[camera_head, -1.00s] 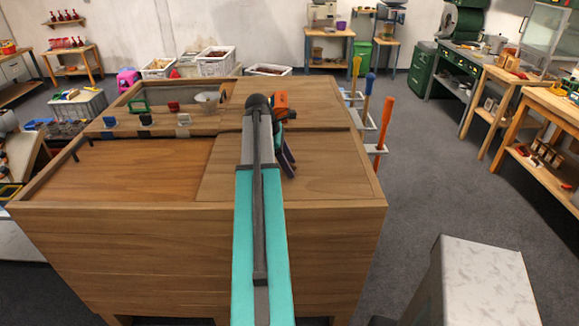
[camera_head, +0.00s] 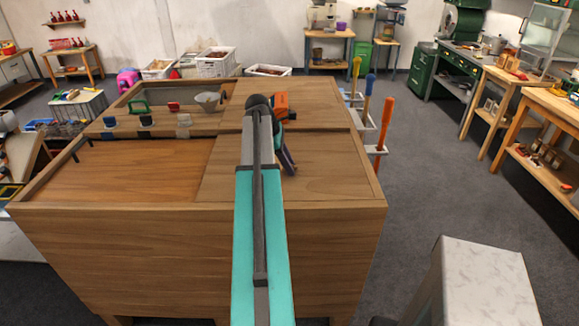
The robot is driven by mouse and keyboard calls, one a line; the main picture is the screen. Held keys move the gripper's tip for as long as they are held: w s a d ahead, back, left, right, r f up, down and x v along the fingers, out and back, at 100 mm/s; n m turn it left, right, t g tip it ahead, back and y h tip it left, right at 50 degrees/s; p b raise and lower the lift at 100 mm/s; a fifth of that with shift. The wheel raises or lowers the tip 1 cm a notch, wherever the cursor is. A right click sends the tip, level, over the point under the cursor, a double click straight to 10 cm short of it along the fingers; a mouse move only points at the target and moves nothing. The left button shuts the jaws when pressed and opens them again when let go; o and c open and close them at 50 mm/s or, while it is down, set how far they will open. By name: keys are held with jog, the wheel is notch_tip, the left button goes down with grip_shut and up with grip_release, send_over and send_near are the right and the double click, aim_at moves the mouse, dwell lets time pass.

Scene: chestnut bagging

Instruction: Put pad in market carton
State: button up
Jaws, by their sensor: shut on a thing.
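My gripper (camera_head: 284,140) is over the right part of a wooden cabinet top, mostly hidden behind my own teal arm. An orange part shows beside the arm's dark end joint. Below it a narrow dark purple piece (camera_head: 288,160) slants down to the right, close over the wood; it may be the pad, seen nearly edge-on. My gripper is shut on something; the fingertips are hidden. I cannot pick out the market carton for certain. White crates stand on the floor behind the cabinet, one at the back (camera_head: 216,73) and a lower one (camera_head: 268,71) to its right.
The wooden cabinet (camera_head: 190,250) has a recessed left panel and an open rear bin. Small tools and a pale bowl (camera_head: 208,101) sit along its middle ledge. Upright handled tools (camera_head: 386,122) stand at its right edge. Grey floor is clear between cabinet and right-hand benches.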

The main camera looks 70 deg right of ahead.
aim_at(292, 162)
jog(key=shift+r, duration=0.15)
jog(key=shift+r+b, duration=0.9)
jog(key=shift+r, duration=0.6)
jog(key=w+a+b, duration=0.1)
jog(key=a, duration=0.4)
jog(key=w+a+r+b, duration=0.1)
jog(key=a, duration=0.4)
jog(key=w+a+b, duration=0.2)
jog(key=a, duration=0.3)
jog(key=shift+w+a+r, duration=0.1)
jog(key=shift+a+r, duration=0.1)
jog(key=shift+r, duration=0.15)
